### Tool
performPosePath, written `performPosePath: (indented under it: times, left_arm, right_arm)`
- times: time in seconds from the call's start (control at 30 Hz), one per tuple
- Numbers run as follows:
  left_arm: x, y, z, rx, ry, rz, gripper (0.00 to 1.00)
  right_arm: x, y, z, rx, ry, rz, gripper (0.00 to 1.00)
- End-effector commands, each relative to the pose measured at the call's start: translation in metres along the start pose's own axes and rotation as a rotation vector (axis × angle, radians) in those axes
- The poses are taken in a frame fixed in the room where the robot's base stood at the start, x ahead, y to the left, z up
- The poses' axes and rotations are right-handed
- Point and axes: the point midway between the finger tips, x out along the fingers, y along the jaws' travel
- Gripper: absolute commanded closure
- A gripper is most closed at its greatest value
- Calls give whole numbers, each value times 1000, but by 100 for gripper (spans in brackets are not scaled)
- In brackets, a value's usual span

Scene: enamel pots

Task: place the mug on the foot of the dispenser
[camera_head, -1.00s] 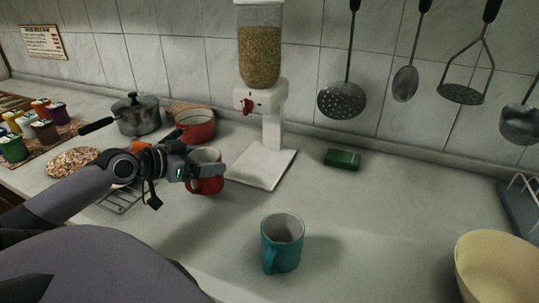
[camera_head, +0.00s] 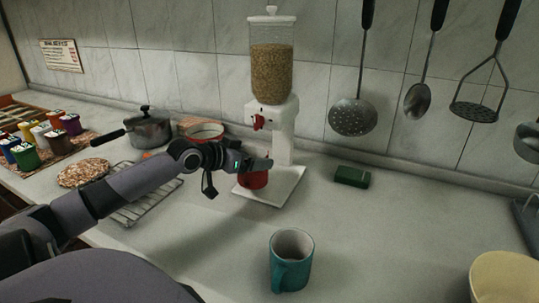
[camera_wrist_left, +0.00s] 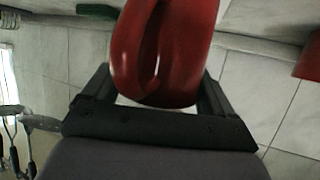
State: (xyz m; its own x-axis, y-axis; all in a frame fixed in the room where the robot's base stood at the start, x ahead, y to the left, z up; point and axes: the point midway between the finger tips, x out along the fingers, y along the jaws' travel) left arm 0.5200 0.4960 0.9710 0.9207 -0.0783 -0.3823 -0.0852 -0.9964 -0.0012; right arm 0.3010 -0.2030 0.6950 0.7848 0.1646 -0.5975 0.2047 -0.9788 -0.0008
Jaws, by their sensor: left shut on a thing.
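The red mug (camera_head: 253,181) is in my left gripper (camera_head: 262,164), mostly hidden behind the fingers in the head view. In the left wrist view the mug (camera_wrist_left: 185,50) sits between the two fingers, with its handle toward the camera's left. The white dispenser (camera_head: 285,125) has a clear hopper of grain and a red knob. Its flat white foot (camera_head: 285,188) lies on the counter. The mug is at the left part of the foot, below the knob; whether it touches the foot I cannot tell. My right gripper is not in view.
A teal mug (camera_head: 291,262) stands in front on the counter. A green sponge (camera_head: 352,176) lies right of the foot. A red pot (camera_head: 204,131) and a grey pot (camera_head: 149,130) stand behind my arm. A wire rack (camera_head: 140,207) lies below it. A cream bowl (camera_head: 505,279) is at right.

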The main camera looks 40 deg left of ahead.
Motion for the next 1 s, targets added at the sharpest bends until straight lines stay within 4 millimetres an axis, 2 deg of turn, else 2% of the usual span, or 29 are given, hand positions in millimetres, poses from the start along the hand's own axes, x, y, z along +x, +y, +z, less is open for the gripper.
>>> performPosePath:
  times: [0.2,0.57,0.87,1.0]
  left_arm:
    - [17,-1,-9,-3,6,-2,56]
    - [30,0,-15,-2,6,0,56]
    - [56,0,-27,-2,7,0,56]
    - [61,0,-12,-1,1,0,56]
  right_arm:
    - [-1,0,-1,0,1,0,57]
    - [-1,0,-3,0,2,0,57]
    - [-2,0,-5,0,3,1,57]
    - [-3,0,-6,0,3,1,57]
